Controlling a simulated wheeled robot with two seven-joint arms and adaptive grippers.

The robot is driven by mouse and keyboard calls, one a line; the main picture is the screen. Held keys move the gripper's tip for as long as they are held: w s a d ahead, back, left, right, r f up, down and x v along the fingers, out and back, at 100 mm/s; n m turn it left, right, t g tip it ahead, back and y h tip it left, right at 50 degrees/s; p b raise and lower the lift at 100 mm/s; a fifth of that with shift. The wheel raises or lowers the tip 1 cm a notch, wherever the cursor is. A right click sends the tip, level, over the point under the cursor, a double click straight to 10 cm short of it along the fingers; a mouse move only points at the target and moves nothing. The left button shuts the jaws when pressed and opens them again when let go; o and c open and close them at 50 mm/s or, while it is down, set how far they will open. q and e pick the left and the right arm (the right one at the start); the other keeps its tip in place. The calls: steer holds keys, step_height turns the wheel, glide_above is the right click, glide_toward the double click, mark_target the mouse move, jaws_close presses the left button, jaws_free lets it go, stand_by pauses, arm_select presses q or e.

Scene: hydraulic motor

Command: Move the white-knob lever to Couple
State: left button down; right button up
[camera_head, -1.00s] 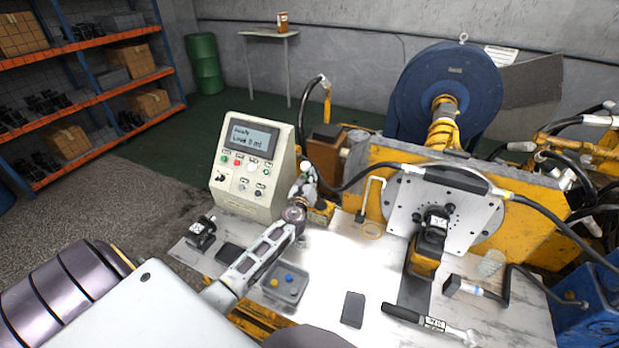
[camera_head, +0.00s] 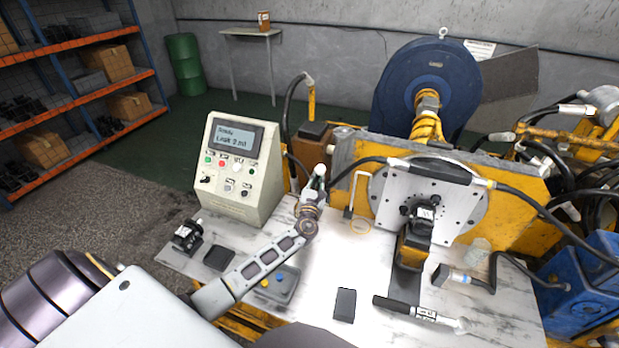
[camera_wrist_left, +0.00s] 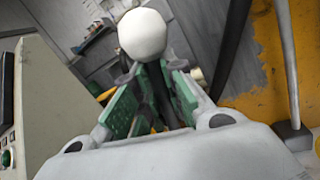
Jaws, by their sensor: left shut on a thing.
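The white knob (camera_wrist_left: 142,34) of the lever stands out just beyond my left fingertips in the left wrist view. It shows small in the head view (camera_head: 320,170), between the grey control console and the yellow machine. My left gripper (camera_wrist_left: 153,90) is shut on the lever just below the knob, its green finger pads on either side of the stem. In the head view my left gripper (camera_head: 316,186) reaches in over the table from the lower left. The lever's base and any Couple marking are hidden or too small to read. My right gripper is not in view.
The control console (camera_head: 236,170) stands left of the lever. The yellow machine (camera_head: 520,195) with a metal plate and black hoses is to the right. A grey tray (camera_head: 292,297) lies under my left arm. A torque wrench (camera_head: 420,313) lies on the table's front right.

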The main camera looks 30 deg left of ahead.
arm_select(q)
steer(key=shift+w+d+f+m+t, duration=0.1)
steer(key=shift+d+f+m+t, duration=0.05)
steer(key=shift+d+m, duration=0.3)
steer(key=shift+d+f+m+t, duration=0.15)
steer(key=shift+d+m, duration=0.3)
steer(key=shift+h, duration=0.3)
steer(key=c, duration=1.5)
jaws_free()
steer(key=shift+d, duration=0.1)
steer(key=shift+o, duration=0.2)
steer(key=v, duration=1.2)
steer(key=shift+d+f, duration=0.1)
